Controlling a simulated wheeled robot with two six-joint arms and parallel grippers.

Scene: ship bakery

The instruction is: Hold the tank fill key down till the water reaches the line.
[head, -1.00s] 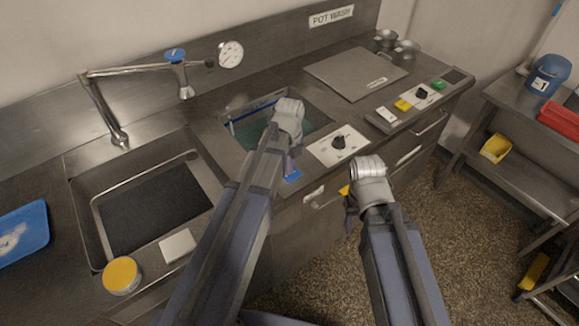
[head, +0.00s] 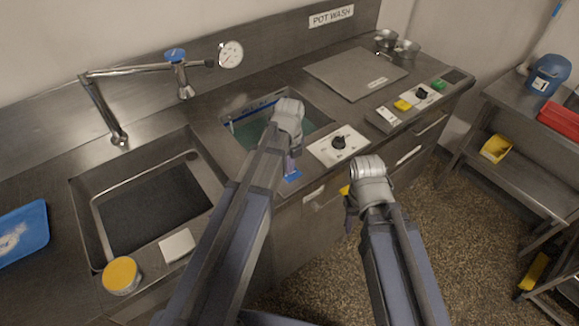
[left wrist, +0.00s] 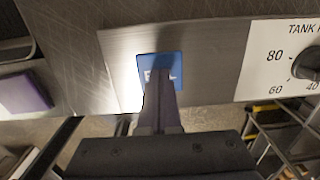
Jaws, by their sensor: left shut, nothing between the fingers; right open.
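The blue fill key (head: 292,177) is on the counter's front strip, left of the tank dial panel. In the left wrist view the key (left wrist: 174,66) has white lettering, partly covered by my fingers. My left gripper (head: 290,167) is shut and empty, its fingertips (left wrist: 160,84) over the key and seemingly on it; how far it is pressed I cannot tell. The tank (head: 316,110) holds teal water (head: 248,133). A blue line (head: 250,108) runs along its inner wall, above the water's visible left part. My arm hides part of the tank. My right gripper (head: 348,207) is open and empty before the counter.
The dial panel (head: 325,151) with a black knob is right of the key. A sink (head: 82,205) lies left, with a faucet (head: 122,72) behind. A yellow-lidded jar (head: 121,275) and white block (head: 177,246) are at the front edge.

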